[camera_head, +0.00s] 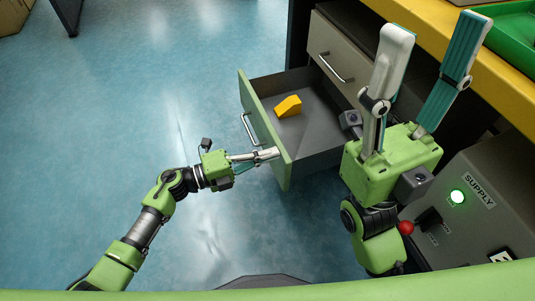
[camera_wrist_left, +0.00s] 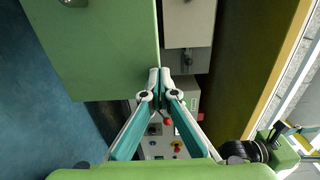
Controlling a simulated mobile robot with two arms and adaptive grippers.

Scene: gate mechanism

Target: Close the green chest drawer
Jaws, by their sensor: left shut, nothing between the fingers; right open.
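The green-fronted drawer (camera_head: 265,125) is pulled out of the chest in the head view. Its metal handle (camera_head: 250,129) is on the outer face, and a yellow wedge-like block (camera_head: 288,106) lies inside. My left gripper (camera_head: 277,153) is shut and empty, with its tips at the nearer part of the green front. In the left wrist view the green front (camera_wrist_left: 90,50) fills the upper left, and the shut fingertips (camera_wrist_left: 160,72) are by its edge. I cannot tell whether they touch it. My right gripper (camera_head: 434,28) is open and empty, raised right of the drawer.
A yellow-edged worktop (camera_head: 500,80) with a green tray (camera_head: 515,40) is at the right. A supply box (camera_head: 470,195) with a lit green lamp stands below.

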